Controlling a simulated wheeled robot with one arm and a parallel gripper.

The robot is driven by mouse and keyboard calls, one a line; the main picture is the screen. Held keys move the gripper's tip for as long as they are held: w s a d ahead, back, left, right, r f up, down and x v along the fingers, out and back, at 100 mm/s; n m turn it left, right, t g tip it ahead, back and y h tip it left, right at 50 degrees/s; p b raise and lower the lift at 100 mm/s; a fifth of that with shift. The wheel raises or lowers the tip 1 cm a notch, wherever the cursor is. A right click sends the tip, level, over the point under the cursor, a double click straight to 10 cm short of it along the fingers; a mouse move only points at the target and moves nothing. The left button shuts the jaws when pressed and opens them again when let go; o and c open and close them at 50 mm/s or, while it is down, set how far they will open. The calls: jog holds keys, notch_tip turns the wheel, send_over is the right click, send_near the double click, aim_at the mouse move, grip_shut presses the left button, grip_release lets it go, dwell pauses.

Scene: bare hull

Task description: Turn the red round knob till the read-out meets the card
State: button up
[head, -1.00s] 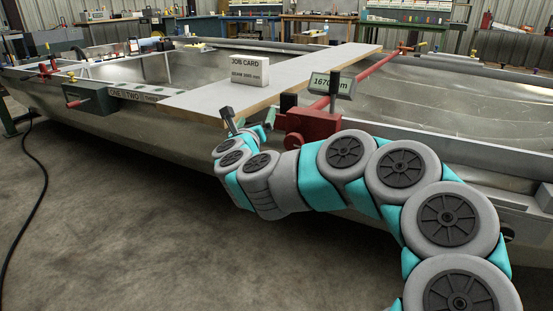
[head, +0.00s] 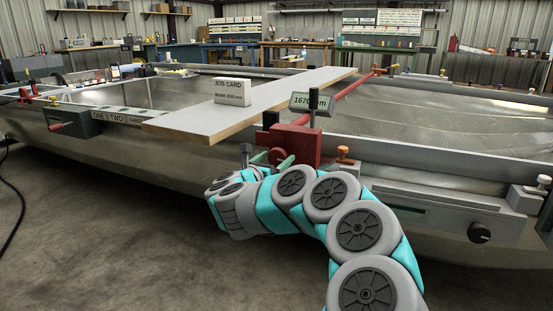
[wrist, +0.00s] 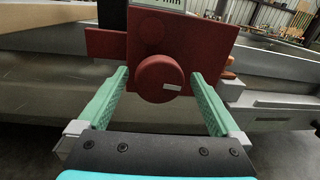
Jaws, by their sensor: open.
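The red round knob (wrist: 160,78) faces me on the front of a red block (wrist: 182,38) in the wrist view, with a small pale mark on its right side. My gripper (wrist: 158,85) is open, one green finger on each side of the knob, with a gap on both sides. The read-out (head: 312,103) above the red block seems to say 1670 mm. The job card (head: 232,91) stands on the plank; its number is too small to read surely.
A grey plank (head: 205,119) lies across the hull (head: 110,151). A red bar (head: 350,88) runs back from the red block. A grey box with a black knob (head: 479,233) and an orange-topped clamp (head: 345,156) are to the right.

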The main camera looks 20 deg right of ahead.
jog(key=shift+w+d, duration=0.4)
jog(key=shift+d, duration=0.05)
jog(key=c, duration=1.3)
